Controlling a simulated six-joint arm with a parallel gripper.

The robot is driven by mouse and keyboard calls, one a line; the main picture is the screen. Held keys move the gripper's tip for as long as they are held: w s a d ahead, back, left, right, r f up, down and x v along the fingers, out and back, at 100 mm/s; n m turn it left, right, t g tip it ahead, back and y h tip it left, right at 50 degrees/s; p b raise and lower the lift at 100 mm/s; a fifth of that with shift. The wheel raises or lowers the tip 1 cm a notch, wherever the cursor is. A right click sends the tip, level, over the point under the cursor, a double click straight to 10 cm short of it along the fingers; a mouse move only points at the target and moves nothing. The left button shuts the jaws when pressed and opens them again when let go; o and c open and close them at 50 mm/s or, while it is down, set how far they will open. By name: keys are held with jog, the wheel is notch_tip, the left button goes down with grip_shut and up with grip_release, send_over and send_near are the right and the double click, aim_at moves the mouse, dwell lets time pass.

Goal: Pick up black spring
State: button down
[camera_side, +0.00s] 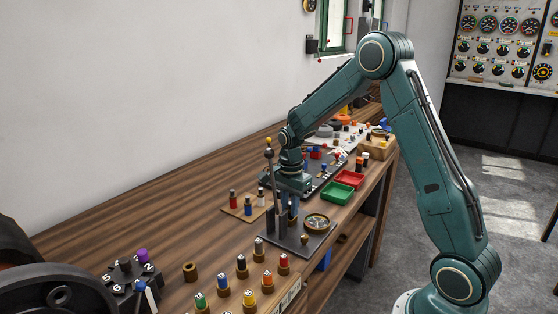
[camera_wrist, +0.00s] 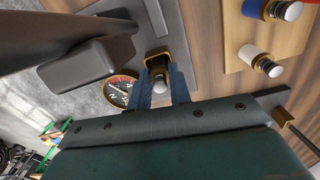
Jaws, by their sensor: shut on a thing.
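My gripper (camera_side: 288,207) points down above a dark plate (camera_side: 312,243) that carries dark posts and a round dial (camera_side: 317,222). In the wrist view its blue fingers (camera_wrist: 159,92) are shut on a small dark piece with a brass collar and a silvery cap (camera_wrist: 160,78), which looks like the black spring. Its lower part is hidden, so I cannot tell whether it touches the plate. A wooden board (camera_side: 232,211) to the left holds red (camera_side: 233,197), blue (camera_side: 248,207) and white (camera_side: 261,197) pieces with silvery caps; they stand apart from my gripper.
A tall dark post with a ball top (camera_side: 268,160) stands close to my gripper's left. Several numbered coloured pegs (camera_side: 241,266) stand in front. Green (camera_side: 337,193) and red (camera_side: 350,179) trays lie to the right near the bench edge. The bench's back left is clear.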

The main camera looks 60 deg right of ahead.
notch_tip(320, 180, up, 20)
dwell(0.6)
jog(key=shift+f, duration=0.15)
dwell(0.4)
